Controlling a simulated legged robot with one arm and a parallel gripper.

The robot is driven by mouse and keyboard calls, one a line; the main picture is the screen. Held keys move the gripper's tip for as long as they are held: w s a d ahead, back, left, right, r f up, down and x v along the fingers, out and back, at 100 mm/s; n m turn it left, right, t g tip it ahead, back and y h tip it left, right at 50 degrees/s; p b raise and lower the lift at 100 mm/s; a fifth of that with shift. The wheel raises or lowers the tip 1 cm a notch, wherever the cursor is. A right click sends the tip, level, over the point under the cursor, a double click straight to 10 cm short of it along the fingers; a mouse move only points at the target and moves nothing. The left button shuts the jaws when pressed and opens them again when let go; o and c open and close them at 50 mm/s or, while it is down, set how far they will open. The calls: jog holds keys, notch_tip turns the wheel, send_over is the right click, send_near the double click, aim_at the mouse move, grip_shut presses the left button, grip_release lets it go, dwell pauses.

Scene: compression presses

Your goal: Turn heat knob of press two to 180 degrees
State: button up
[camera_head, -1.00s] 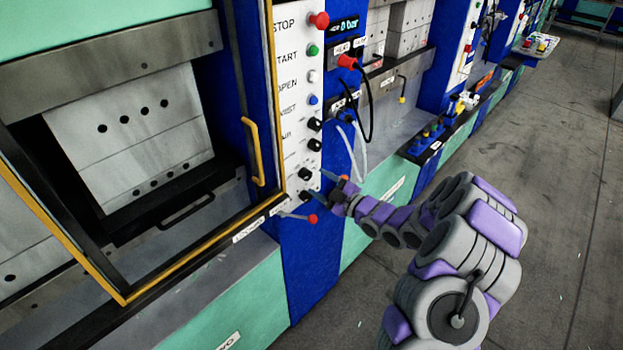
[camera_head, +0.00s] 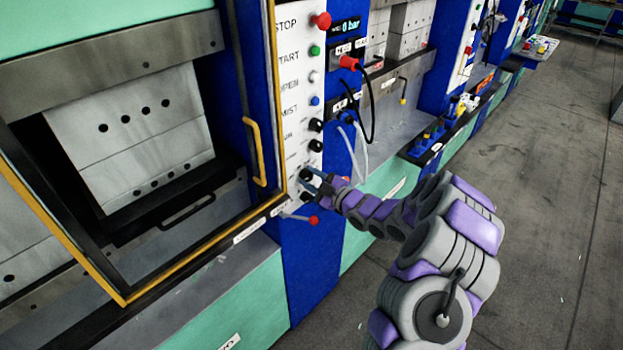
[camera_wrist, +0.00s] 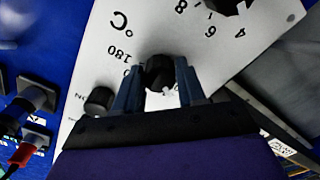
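The heat knob (camera_wrist: 158,69) is a black round knob with a pale mark, beside the upside-down "°C" and "180" print in the wrist view. My gripper (camera_wrist: 160,88) has one blue finger on each side of the knob, with narrow gaps visible, so it looks open around it. Whether either finger touches the knob is unclear. In the head view my gripper (camera_head: 314,182) is at the lower knobs of the white control panel (camera_head: 290,100), partly covering them.
Another black knob (camera_wrist: 98,100) lies close to the left finger, and a further knob (camera_wrist: 230,5) is at the top edge. A red-tipped lever (camera_head: 313,220) sticks out below my gripper. Cables (camera_head: 364,115) hang right of the panel. A yellow-edged door (camera_head: 272,95) stands left.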

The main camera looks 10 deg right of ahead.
jog(key=c, duration=0.6)
